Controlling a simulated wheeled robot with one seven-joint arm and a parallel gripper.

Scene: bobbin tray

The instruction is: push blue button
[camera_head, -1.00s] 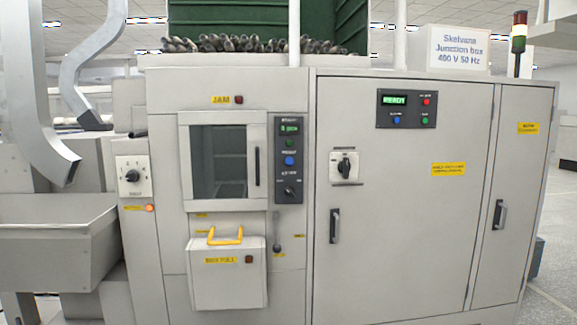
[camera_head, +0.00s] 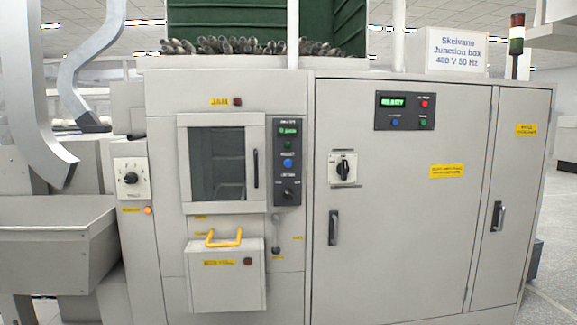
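Two blue buttons show on the grey machine (camera_head: 390,240). The larger blue button (camera_head: 288,163) is on the narrow dark panel (camera_head: 287,183) right of the windowed door, between a green button above and a black knob below. A smaller blue button (camera_head: 395,122) is at the lower left of the upper right panel (camera_head: 383,112), below a green lit display and left of a green button. A red button (camera_head: 425,103) is above that green one. The labels beside the buttons are too small to read. My gripper is not in view.
A windowed door (camera_head: 217,163) and a box with a yellow handle (camera_head: 225,272) are on the machine's left part. A grey chute (camera_head: 40,120) and bin (camera_head: 50,245) stand at the left. Door handles (camera_head: 333,227) stick out from the cabinet. Open floor (camera_head: 555,270) lies at the right.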

